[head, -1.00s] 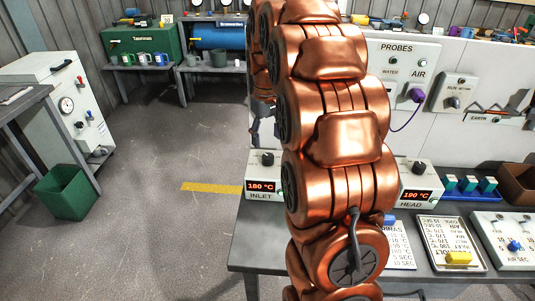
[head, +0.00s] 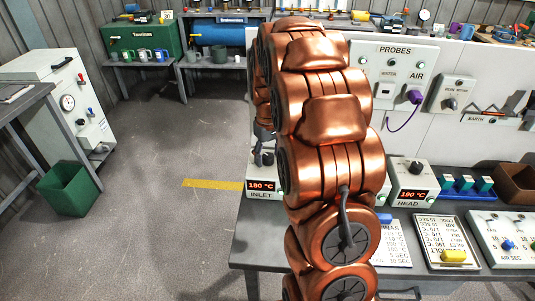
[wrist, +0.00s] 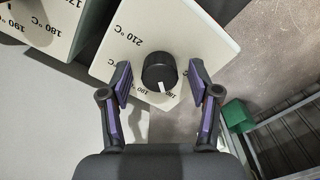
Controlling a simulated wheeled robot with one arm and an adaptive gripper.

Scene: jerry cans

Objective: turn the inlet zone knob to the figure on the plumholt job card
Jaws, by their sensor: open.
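The inlet zone box (head: 261,186) stands at the bench's left end, partly behind my arm. Its red display reads 180 °C. In the wrist view its cream face (wrist: 118,62) shows 210 °C at upper left and partly hidden figures below. The black inlet knob (wrist: 159,72) sits between my gripper's (wrist: 160,78) open fingers, with a gap on each side. Its white pointer faces the bottom of the wrist view. In the head view my arm mostly hides my gripper. A framed card (head: 432,232) lies on the bench under a yellow block; its name and figures are not clearly readable.
The head zone box (head: 412,183), reading 190 °C, stands right of my arm. Another card (head: 396,243) lies partly behind my arm. A yellow block (head: 453,255) and a switch panel (head: 510,255) are at the right. Open floor lies left of the bench (head: 250,240).

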